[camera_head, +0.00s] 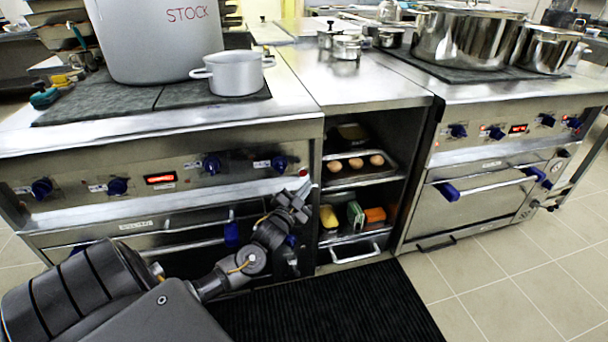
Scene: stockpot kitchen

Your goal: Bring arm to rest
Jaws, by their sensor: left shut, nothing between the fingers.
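My left arm comes in from the lower left, low in front of the left stove. Its gripper (302,192) is shut and empty, near the stove's front panel at the edge of the shelf unit. I cannot tell whether it touches the panel. My right gripper is not in view.
A stockpot (155,45) marked STOCK and a smaller pot (234,74) stand on the left stove (290,93). Steel pots (465,38) stand on the right stove. An open shelf unit (362,202) lies between them. A black mat (340,305) covers the floor in front.

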